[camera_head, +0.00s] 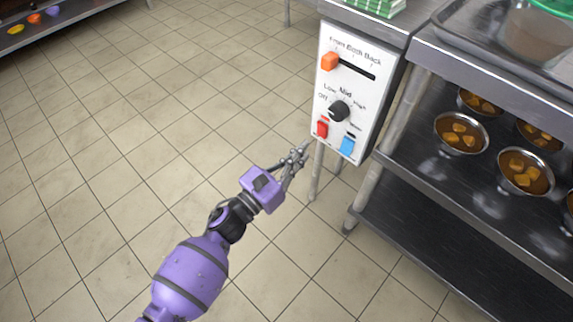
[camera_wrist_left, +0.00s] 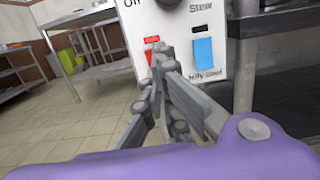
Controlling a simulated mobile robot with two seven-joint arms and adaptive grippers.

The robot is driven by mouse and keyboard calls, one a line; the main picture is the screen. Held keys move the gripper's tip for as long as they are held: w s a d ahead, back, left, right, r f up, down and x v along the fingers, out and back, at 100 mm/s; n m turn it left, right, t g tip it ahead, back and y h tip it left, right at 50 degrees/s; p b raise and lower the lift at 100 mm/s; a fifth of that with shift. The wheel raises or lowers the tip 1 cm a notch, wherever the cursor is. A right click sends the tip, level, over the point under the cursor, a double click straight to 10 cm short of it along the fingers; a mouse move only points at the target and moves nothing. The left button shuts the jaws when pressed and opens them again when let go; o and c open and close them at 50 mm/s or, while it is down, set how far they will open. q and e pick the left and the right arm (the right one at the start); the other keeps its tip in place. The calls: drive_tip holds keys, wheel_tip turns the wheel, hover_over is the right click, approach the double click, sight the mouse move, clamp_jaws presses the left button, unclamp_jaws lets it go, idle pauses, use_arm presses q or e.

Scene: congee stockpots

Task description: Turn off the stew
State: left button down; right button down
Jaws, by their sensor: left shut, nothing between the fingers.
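A white control panel (camera_head: 352,82) hangs at the end of the metal counter. It carries an orange slider (camera_head: 330,61), a black knob (camera_head: 339,111), a red switch (camera_head: 321,129) and a blue switch (camera_head: 347,145). In the left wrist view, the word "Stew" stands above the blue switch (camera_wrist_left: 203,52), with a dark slot between them and another label below. The red switch (camera_wrist_left: 152,58) is partly hidden behind my fingers there. My left gripper (camera_head: 303,152) is shut and empty, just below and left of the panel's switches. I cannot tell whether it touches the panel.
A metal shelf unit (camera_head: 450,205) at the right holds several bowls of stew, such as one bowl (camera_head: 461,133). Table legs stand behind and below the panel. The tiled floor (camera_head: 130,130) at the left is clear. A far shelf (camera_head: 60,20) holds coloured items.

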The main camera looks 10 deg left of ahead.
sight(323, 130)
use_arm(q)
drive_tip(key=x, duration=0.4)
drive_tip(key=shift+w+d+b, duration=0.2)
drive_tip(key=shift+w+b, duration=0.1)
drive_tip(key=shift+b, duration=0.1)
drive_tip(key=shift+x, duration=0.8)
drive_tip(key=shift+r, duration=0.1)
